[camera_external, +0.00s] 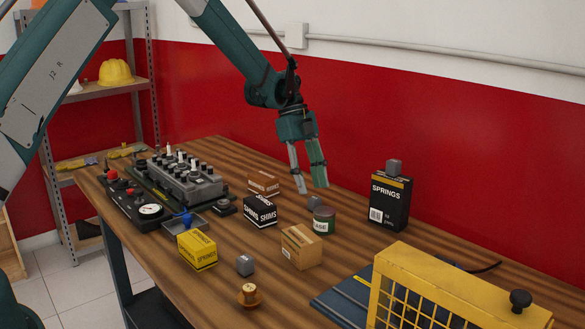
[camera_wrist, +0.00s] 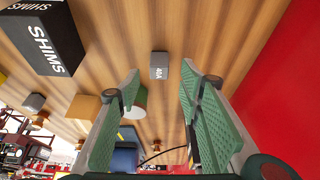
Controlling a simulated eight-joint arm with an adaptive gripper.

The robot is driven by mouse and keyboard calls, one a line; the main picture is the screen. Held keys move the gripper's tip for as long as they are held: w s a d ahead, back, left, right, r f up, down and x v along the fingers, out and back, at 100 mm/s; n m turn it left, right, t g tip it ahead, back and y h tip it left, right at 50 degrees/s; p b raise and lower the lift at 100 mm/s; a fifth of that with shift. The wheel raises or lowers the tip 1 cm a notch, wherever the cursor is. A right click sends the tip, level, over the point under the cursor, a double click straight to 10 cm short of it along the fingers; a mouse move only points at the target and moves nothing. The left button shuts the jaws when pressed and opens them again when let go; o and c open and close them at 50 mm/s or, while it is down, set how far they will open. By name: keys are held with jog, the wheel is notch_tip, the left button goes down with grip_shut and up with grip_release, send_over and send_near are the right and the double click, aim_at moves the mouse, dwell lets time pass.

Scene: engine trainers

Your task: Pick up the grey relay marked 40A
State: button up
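My gripper (camera_external: 311,188) is open and empty, pointing down above that block. Its two green-padded fingers also show in the wrist view (camera_wrist: 160,82).
A green can (camera_external: 324,220), a black SHIMS box (camera_external: 260,210) and a brown carton (camera_external: 301,248) stand close by. Other grey blocks sit on the front bench (camera_external: 245,265) and on the SPRINGS box (camera_external: 394,167). A yellow mesh guard (camera_external: 430,270) stands at front right.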

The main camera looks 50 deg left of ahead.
aim_at(315, 198)
jog(key=shift+x, duration=2.55)
jog(key=shift+d, duration=0.1)
jog(key=c, duration=1)
